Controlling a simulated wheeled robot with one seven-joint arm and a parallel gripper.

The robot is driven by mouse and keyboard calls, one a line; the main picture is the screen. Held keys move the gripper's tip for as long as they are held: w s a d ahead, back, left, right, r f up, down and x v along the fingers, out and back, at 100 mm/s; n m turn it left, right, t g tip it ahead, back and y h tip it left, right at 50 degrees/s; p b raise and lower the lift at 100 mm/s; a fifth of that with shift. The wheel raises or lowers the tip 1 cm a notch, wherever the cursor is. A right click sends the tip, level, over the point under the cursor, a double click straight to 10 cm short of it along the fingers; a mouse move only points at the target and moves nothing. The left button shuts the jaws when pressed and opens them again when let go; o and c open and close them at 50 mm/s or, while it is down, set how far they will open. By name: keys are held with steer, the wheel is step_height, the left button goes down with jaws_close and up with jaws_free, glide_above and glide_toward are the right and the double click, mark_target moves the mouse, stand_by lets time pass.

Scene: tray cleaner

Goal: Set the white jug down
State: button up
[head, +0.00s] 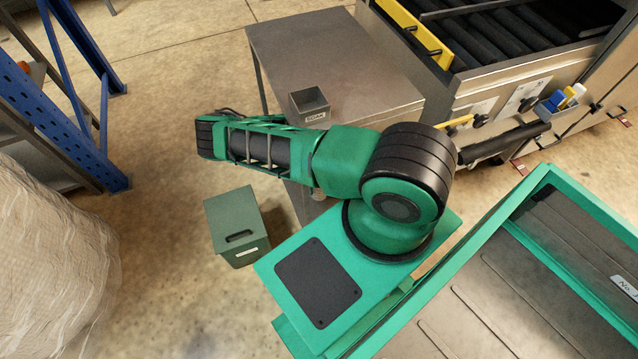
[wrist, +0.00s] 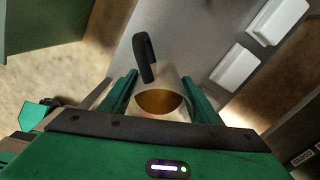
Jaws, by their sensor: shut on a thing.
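In the wrist view, my gripper (wrist: 160,78) has one green finger on each side of the jug (wrist: 177,78) and is shut on it. The jug has a pale body, a black handle (wrist: 145,55) at its upper left, and a brown interior at the open top. A grey surface (wrist: 200,25) lies behind the jug; I cannot tell whether the jug touches it. In the head view my arm reaches left over the floor and the grey table (head: 335,55). The jug and my fingers cannot be made out there.
A small open grey box (head: 309,104) stands on the table's near part; the table's far part is clear. A green lidded bin (head: 225,215) stands on the floor. A blue rack (head: 60,125) and wrapped load (head: 50,250) are left. Two white blocks (wrist: 236,68) show in the wrist view.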

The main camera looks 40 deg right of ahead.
step_height(320, 180, down, 9)
steer(key=shift+w+a+f, duration=0.1)
stand_by(0.4)
steer(key=o, duration=1.2)
step_height(320, 180, up, 10)
steer(key=shift+r, duration=1.05)
